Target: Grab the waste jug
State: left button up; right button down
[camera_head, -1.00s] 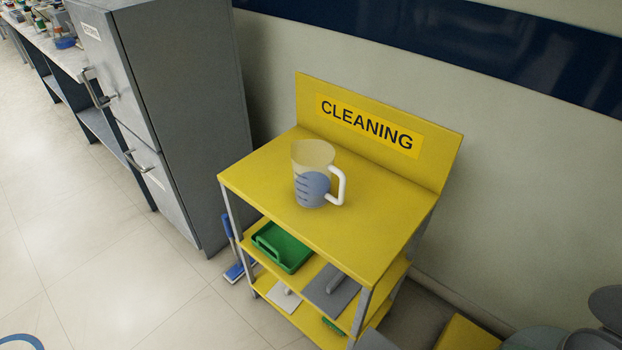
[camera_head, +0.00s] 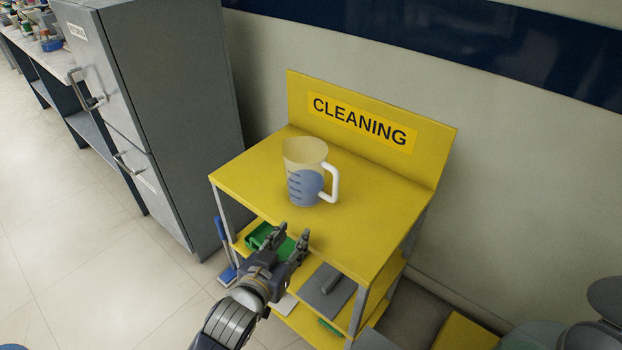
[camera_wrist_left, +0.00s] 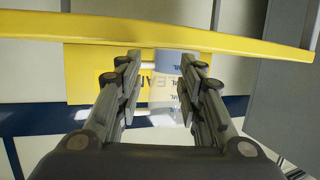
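The jug (camera_head: 304,187) stands upright on the top shelf of the yellow cleaning cart (camera_head: 245,178). It is clear, with bluish contents, dark marks and a white handle on its right side. My left gripper (camera_head: 291,235) is in front of the cart's front edge, nearer the camera than the jug and apart from it. Its fingers are open and empty. In the left wrist view, the open fingers (camera_wrist_left: 158,70) frame part of the jug (camera_wrist_left: 168,62) beyond them, with the yellow shelf edge across the top. My right gripper is not in view.
The cart's yellow back panel with the CLEANING sign (camera_head: 361,122) rises behind the jug. Lower shelves hold a green tray (camera_head: 262,236) and a grey dustpan-like item (camera_head: 328,290). A grey cabinet (camera_head: 180,110) stands at left. The top shelf around the jug is clear.

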aim_at(335, 185)
pick_arm(q)
jog(key=w+d+r+h, duration=0.1)
jog(key=r, duration=0.1)
jog(key=w+d+r+m+t+h, duration=0.1)
jog(key=d+r, duration=0.1)
jog(key=w+d+r+t+h, duration=0.1)
jog(key=d+r, duration=0.1)
jog(key=shift+m, duration=0.3)
jog(key=x, duration=0.4)
jog(key=shift+w+d, duration=0.2)
jog(key=shift+w, duration=0.15)
jog(key=shift+p+x, duration=0.3)
jog(key=shift+x, duration=2.6)
jog(key=shift+r, duration=0.15)
grip_shut()
jog(key=shift+r, duration=0.1)
